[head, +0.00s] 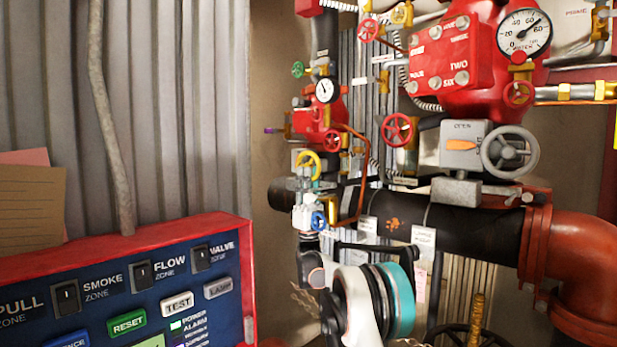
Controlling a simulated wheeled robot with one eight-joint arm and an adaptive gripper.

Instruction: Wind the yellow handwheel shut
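The yellow handwheel (308,165) is a small ring at the left of the pipework, below a red valve body. It stands just above the white and blue end part of my arm. My gripper (316,187) appears to be just below the wheel, small and partly lost among the fittings. I cannot tell whether its fingers touch the wheel or whether they are open or shut. The wheel's lower edge is close to or behind these parts.
Red handwheels (397,130), a grey handwheel (510,151) and a large gauge (524,33) are to the right. A thick black pipe (460,231) runs behind my arm. A red-framed control panel (120,295) fills the lower left. Corrugated wall stands behind it.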

